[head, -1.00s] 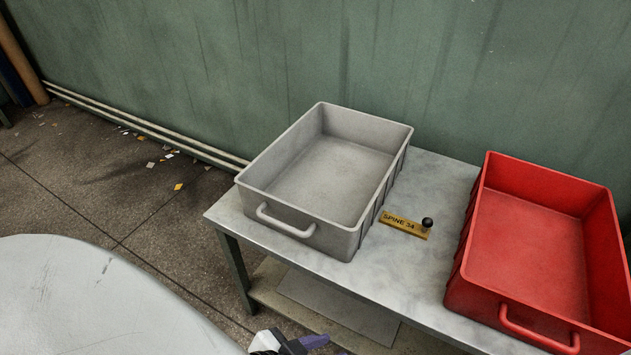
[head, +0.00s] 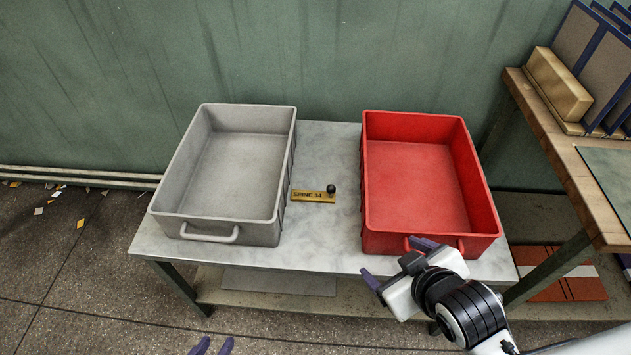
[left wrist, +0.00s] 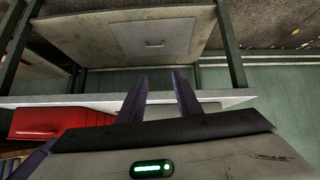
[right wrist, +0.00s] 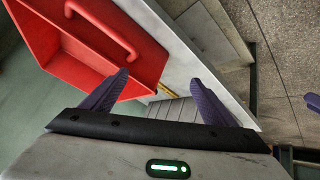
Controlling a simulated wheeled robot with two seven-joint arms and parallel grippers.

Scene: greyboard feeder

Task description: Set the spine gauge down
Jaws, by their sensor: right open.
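The spine gauge (head: 313,196) is a flat brass-coloured bar marked SPINE 34 with a black knob at its right end. It lies on the grey table (head: 325,245) between a grey bin and a red bin, touching no gripper. My right gripper (head: 394,265) is open and empty, at the table's front edge by the red bin's handle. A brass-coloured strip (right wrist: 166,90), apparently the gauge, shows beyond its fingers in the right wrist view. My left gripper (head: 212,347) shows only its purple fingertips at the bottom of the head view. Its fingers are apart and empty (left wrist: 160,85).
The grey bin (head: 182,205) and the red bin (head: 375,215) stand empty on either side of the gauge. A wooden bench (head: 560,150) with upright boards stands at the right. Scraps lie on the floor at the left. Bare tabletop surrounds the gauge.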

